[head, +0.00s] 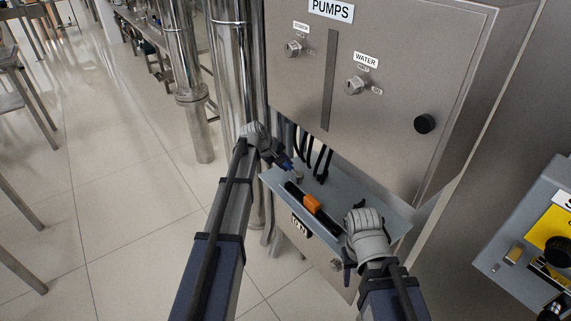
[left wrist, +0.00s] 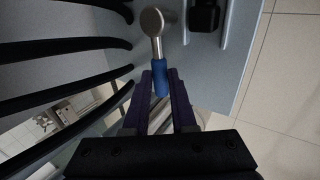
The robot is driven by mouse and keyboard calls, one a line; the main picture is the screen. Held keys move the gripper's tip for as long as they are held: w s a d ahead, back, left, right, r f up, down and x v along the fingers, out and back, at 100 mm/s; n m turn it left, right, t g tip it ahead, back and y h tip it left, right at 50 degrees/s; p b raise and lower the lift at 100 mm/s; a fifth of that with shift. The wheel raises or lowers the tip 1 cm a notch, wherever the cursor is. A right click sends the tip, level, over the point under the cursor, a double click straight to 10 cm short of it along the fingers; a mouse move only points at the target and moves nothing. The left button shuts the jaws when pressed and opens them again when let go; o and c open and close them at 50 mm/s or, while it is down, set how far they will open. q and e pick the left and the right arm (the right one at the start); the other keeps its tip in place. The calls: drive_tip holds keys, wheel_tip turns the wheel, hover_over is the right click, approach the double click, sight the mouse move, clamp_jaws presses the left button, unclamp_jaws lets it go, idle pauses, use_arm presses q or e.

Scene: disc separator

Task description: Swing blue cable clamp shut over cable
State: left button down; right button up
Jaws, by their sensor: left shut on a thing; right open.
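My left gripper (head: 287,165) is at the left end of the grey shelf under the steel cabinet. In the left wrist view its two dark fingers (left wrist: 161,90) are shut on a blue-sleeved clamp handle (left wrist: 161,79). The handle has a metal shaft with a round metal end (left wrist: 153,20) over the grey shelf. Several black cables (head: 319,162) hang from the cabinet behind the shelf; curved black cables (left wrist: 65,88) lie left of the handle in the left wrist view. I cannot tell whether the clamp touches a cable. My right gripper (head: 347,270) is open and empty near the shelf's front right.
An orange block (head: 312,204) sits on a black strip on the grey shelf (head: 362,196), between my grippers. The PUMPS cabinet (head: 385,115) rises above. Steel pipes (head: 183,60) stand at left. A grey box with a yellow panel (head: 553,230) is at right.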

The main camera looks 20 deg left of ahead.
use_arm(q)
drive_tip(key=s+n+y, duration=0.1)
drive_tip(key=n, duration=0.1)
drive_tip(key=s+n+t+y, duration=0.1)
drive_tip(key=n, duration=0.1)
drive_tip(key=shift+s+a, duration=0.2)
drive_tip(key=shift+s, duration=0.2)
drive_tip(key=n+y, duration=0.1)
drive_tip(key=s+n+y, duration=0.1)
drive_tip(key=n, duration=0.1)
drive_tip(key=shift+s+d, duration=0.1)
drive_tip(key=shift+s, duration=0.2)
drive_tip(key=shift+s+d+n+y, duration=0.1)
drive_tip(key=shift+s+n+y, duration=0.25)
drive_tip(key=shift+n, duration=0.4)
drive_tip(key=shift+s+d+n+y, duration=0.1)
drive_tip(key=shift+s+n+y, duration=0.1)
drive_tip(key=shift+n+y, duration=0.4)
drive_tip(key=shift+n, duration=0.25)
drive_tip(key=c, duration=0.7)
unclamp_jaws()
